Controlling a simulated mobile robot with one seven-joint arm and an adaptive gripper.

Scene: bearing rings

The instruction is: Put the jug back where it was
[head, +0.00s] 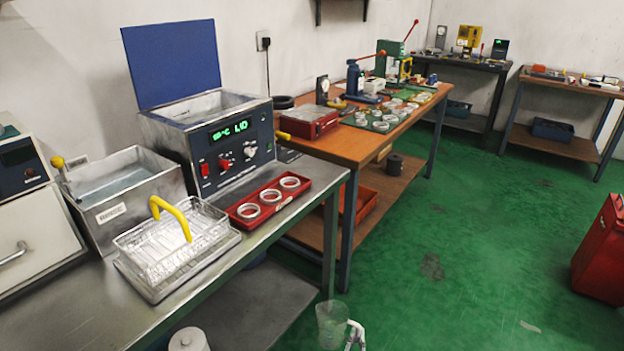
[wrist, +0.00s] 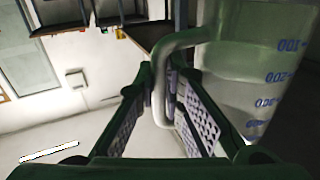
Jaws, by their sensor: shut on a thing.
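The jug (head: 332,325) is clear plastic and shows at the bottom edge of the head view, over the green floor in front of the steel bench. In the wrist view the jug (wrist: 255,75) fills the right side, with blue volume marks and a pale loop handle (wrist: 190,38). My gripper (wrist: 166,88) is shut on this handle, one padded finger on each side. My gripper is not clearly visible in the head view.
The steel bench (head: 215,285) carries a wire basket (head: 165,250) with a yellow handle, a red tray (head: 243,220) of rings, a rinse tank (head: 110,200) and a heated bath (head: 215,150). A wooden bench (head: 335,150) stands beyond. A red cabinet (head: 600,250) stands right; green floor between is open.

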